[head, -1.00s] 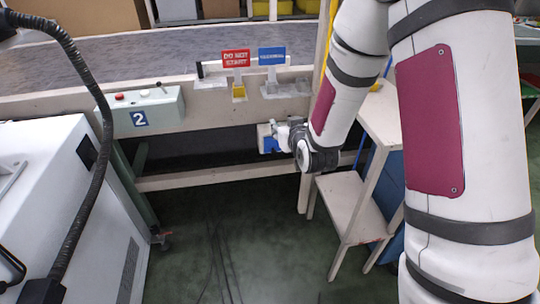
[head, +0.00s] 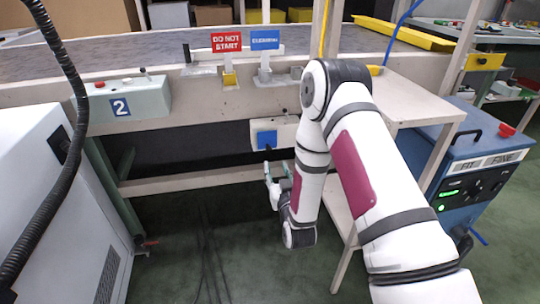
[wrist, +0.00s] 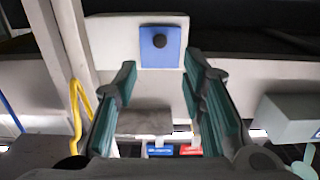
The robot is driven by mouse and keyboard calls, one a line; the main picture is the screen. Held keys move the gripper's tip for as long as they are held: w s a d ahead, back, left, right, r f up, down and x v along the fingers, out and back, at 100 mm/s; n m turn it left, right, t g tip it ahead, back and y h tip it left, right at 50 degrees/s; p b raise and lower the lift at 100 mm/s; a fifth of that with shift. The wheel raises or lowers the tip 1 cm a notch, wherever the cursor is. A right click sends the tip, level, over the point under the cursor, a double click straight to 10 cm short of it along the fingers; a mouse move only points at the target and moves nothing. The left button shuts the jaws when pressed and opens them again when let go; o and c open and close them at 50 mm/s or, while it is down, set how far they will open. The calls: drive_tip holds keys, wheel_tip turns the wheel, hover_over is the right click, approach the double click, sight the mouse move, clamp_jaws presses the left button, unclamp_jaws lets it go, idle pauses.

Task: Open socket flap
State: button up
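The socket flap (head: 267,139) is a blue square on a white box (head: 288,130) under the bench beam, left of my arm. In the wrist view, where the scene appears upside down, the flap (wrist: 160,50) has a dark round knob (wrist: 160,41) and lies flat against the pale box (wrist: 112,35); it looks closed. My gripper (head: 271,172) is below the flap and apart from it. Its two teal-padded fingers (wrist: 160,72) are open and empty, with the flap beyond their tips in the wrist view.
A red sign (head: 227,41) and a blue sign (head: 265,40) stand on the beam above. A control box marked 2 (head: 145,100) is at left. A blue machine (head: 478,170) and a pale side table (head: 420,95) are at right. The green floor (head: 200,245) is mostly clear.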

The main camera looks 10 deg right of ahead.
sight(269, 149)
drive_tip(key=w+b, duration=0.2)
drive_tip(key=w, duration=0.8)
clamp_jaws()
